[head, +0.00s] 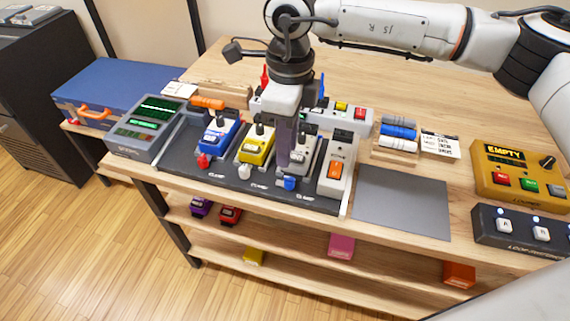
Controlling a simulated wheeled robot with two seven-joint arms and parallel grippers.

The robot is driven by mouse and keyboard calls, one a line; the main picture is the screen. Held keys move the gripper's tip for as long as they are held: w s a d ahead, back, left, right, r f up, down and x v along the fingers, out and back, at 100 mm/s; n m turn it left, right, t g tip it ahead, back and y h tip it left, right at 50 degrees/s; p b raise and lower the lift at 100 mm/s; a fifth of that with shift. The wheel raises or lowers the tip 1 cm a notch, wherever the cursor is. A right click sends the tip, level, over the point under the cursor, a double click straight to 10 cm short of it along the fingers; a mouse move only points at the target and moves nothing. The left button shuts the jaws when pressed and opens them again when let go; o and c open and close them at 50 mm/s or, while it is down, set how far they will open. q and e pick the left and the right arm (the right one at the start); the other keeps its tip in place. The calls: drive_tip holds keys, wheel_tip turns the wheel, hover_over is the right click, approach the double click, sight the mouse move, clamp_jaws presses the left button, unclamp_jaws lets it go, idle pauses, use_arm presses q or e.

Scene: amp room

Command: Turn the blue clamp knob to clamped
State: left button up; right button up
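The blue clamp knob (290,183) sits at the front edge of the dark pedalboard (215,182), below the grey pedal (301,156). A red knob (203,160) and a white knob (245,172) sit in the same row to its left, by the blue pedal (217,137) and yellow pedal (256,146). My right gripper (284,158) points down over the board, just behind and above the blue knob, beside the grey pedal. Its fingertips are dark and partly merge with the pedals, so the finger gap is unclear. My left gripper is out of view.
A grey mat (402,201) lies bare to the right. Yellow (520,172) and dark (520,228) button boxes stand farther right.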

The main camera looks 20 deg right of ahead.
sight(290, 177)
drive_tip(key=f, duration=0.3)
drive_tip(key=f+p, duration=0.1)
drive_tip(key=f, duration=0.5)
drive_tip(key=shift+w+d+f, duration=0.2)
drive_tip(key=shift+d+f, duration=0.15)
drive_tip(key=shift+f, duration=0.05)
clamp_jaws()
